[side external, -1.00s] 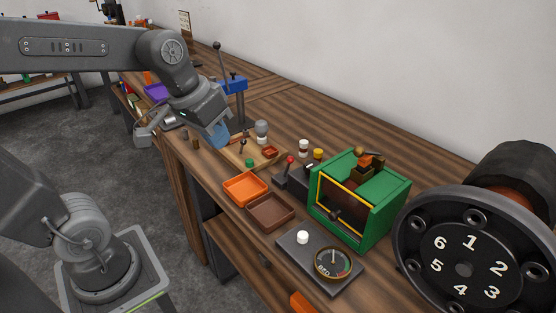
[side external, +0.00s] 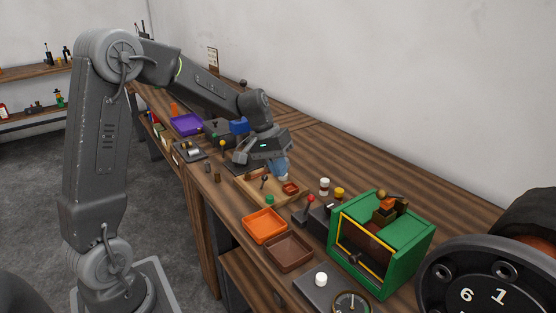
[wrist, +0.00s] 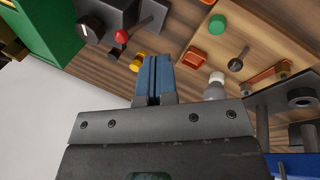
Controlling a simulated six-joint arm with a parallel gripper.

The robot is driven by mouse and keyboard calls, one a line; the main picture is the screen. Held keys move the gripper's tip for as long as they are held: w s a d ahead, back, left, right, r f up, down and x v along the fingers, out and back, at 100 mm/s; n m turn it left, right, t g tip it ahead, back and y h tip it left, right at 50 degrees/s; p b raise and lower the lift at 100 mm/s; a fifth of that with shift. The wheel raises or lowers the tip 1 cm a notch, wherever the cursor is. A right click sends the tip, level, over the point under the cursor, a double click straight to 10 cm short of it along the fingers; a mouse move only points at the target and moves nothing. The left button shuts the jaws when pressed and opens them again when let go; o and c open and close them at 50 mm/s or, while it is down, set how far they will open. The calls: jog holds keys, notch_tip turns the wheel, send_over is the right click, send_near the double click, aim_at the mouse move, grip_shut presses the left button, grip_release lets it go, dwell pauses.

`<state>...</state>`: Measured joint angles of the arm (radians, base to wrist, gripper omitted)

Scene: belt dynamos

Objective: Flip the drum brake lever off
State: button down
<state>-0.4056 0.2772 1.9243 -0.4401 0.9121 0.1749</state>
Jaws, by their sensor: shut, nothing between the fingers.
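A lever with a red knob (side external: 311,199) stands on a small dark base beside the green box; it also shows at the top of the wrist view (wrist: 121,35). A smaller lever with a dark knob (side external: 265,179) stands on the wooden board and shows in the wrist view too (wrist: 236,64). No label shows which of them is the drum brake lever. My gripper (side external: 284,176) has blue fingers and is over the far side of the board, away from the red-knobbed lever. In the wrist view its fingers (wrist: 154,60) are together and empty.
A green box (side external: 405,240) with a yellow-edged opening stands right of the levers. An orange tray (side external: 265,225) and a brown tray (side external: 289,251) lie in front. A white-capped jar (side external: 324,186) and a yellow-capped one (side external: 339,194) stand behind. The bench is clear toward the wall.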

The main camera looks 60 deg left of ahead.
aim_at(308, 206)
jog(key=d+f, duration=0.1)
jog(key=w+d+f, duration=0.1)
jog(key=f, duration=0.1)
jog(key=w+d+f, duration=0.1)
jog(key=f, duration=0.1)
jog(key=shift+w+d, duration=0.2)
jog(key=shift+d, duration=0.15)
jog(key=shift+w+d+f, duration=0.1)
jog(key=shift+w+d, duration=0.3)
jog(key=shift+d, duration=0.15)
jog(key=shift+d, duration=0.1)
jog(key=shift+w+d, duration=0.2)
jog(key=shift+d, duration=0.9)
jog(key=shift+f, duration=0.1)
jog(key=shift+a, duration=0.15)
